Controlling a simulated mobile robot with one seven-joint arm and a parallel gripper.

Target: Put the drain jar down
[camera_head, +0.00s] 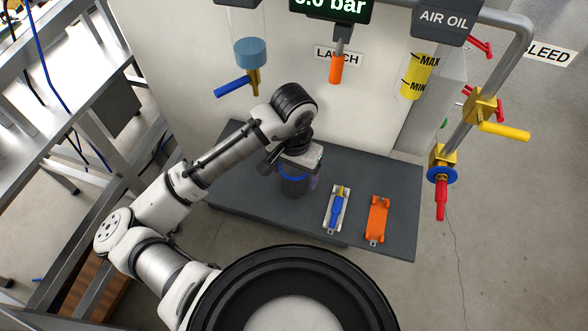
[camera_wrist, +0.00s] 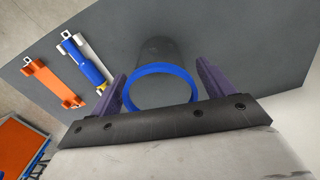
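The drain jar (camera_head: 293,187) is a dark grey cylinder with a blue rim, below my wrist and over the dark grey shelf (camera_head: 240,190). In the wrist view the jar (camera_wrist: 160,50) is between the two purple fingers of my gripper (camera_wrist: 161,82), which meet its sides just by the blue rim. My gripper (camera_head: 298,174) is shut on the jar. The jar looks upright. Its base blends into the dark shelf, so I cannot tell whether it touches the surface.
A lockout piece with a blue body (camera_head: 336,210) and an orange one (camera_head: 377,219) lie on the shelf, right of the jar. A blue-handled drain valve (camera_head: 232,87) hangs under a clear bowl above. Pipes with coloured handles (camera_head: 503,131) stand at right. The shelf's left part is clear.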

